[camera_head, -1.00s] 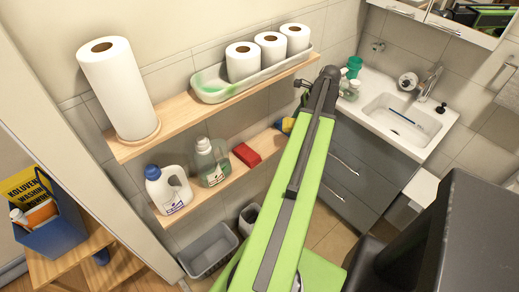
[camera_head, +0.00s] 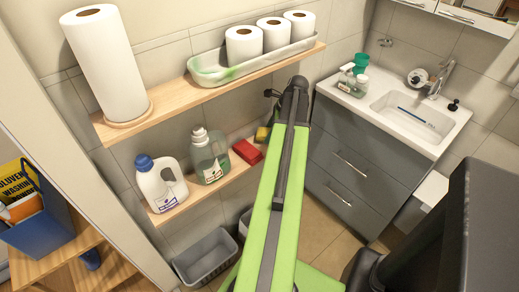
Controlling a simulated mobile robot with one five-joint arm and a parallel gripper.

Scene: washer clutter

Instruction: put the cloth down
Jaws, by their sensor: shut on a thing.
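I cannot make out a cloth in this view. A small yellow item (camera_head: 262,134) shows at the right end of the lower shelf, beside a red item (camera_head: 247,152) and left of my green arm. It is too small to tell what it is or whether anything holds it. My arm rises from the bottom middle to a dark joint near the shelves' right end. My gripper and whatever it holds are hidden beyond the arm.
The lower shelf (camera_head: 213,189) also carries a white jug (camera_head: 161,186) and a green bottle (camera_head: 210,159). The upper shelf (camera_head: 164,98) holds rolls and a tray (camera_head: 210,73). A sink (camera_head: 410,117) stands right, a grey bin (camera_head: 206,258) below, a blue box (camera_head: 45,225) left.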

